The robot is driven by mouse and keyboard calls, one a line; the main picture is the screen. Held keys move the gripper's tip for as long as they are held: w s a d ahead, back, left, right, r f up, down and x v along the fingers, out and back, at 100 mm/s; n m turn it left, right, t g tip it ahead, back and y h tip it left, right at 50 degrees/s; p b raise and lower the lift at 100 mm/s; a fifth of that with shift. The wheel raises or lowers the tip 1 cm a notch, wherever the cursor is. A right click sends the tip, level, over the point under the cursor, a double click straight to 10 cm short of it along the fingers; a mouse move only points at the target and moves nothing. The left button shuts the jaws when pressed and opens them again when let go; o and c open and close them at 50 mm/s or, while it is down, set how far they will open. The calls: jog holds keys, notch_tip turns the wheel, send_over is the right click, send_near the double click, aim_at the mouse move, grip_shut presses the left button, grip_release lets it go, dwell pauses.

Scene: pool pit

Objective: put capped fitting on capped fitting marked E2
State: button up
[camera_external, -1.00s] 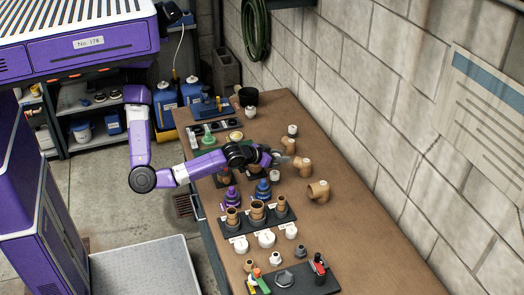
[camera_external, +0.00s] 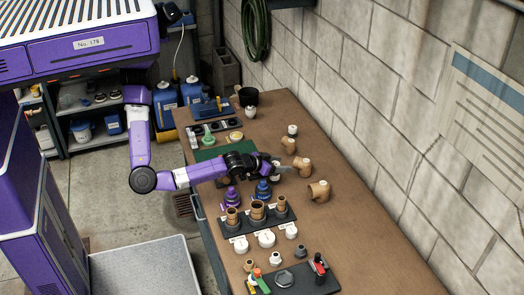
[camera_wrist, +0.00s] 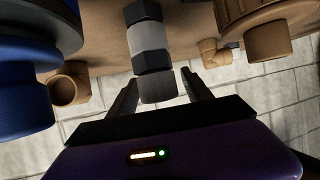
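A fitting (camera_wrist: 152,62) with dark hex bands and pale grey sections stands in line with my gripper (camera_wrist: 160,76) in the wrist view. Another white-topped fitting (camera_external: 292,130) stands further back, near the wall. No E2 mark can be read, so I cannot tell which fitting bears it.
Brown elbow fittings (camera_external: 318,191) stand to the right of my gripper. A blue fitting (camera_external: 263,190) and a purple fitting (camera_external: 232,197) stand close in front of it. A black rack (camera_external: 278,216) holds brown fittings nearer the camera. The right side of the table is clear.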

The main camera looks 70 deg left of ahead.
jog(key=shift+r, duration=0.15)
jog(key=b+v, duration=0.2)
jog(key=v, duration=1)
jog(key=shift+d, duration=0.1)
